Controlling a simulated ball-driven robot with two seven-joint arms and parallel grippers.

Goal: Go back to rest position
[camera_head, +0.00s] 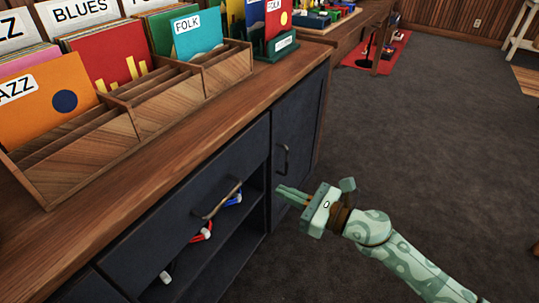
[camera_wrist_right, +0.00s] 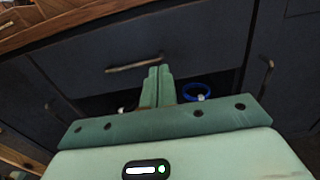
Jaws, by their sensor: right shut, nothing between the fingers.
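The drawer front (camera_head: 190,212) has a metal handle (camera_head: 217,201), which shows in the wrist view too (camera_wrist_right: 133,66). The gripper is apart from this handle, to its right. My left gripper is not in view.
A wooden counter (camera_head: 120,213) carries record bins (camera_head: 180,107) with labelled sleeves. Below, a blue item (camera_head: 234,198) and a red item (camera_head: 201,233) lie in the cabinet opening. A door handle (camera_head: 284,160) is close to the gripper. Grey carpet (camera_head: 430,140) is clear to the right.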

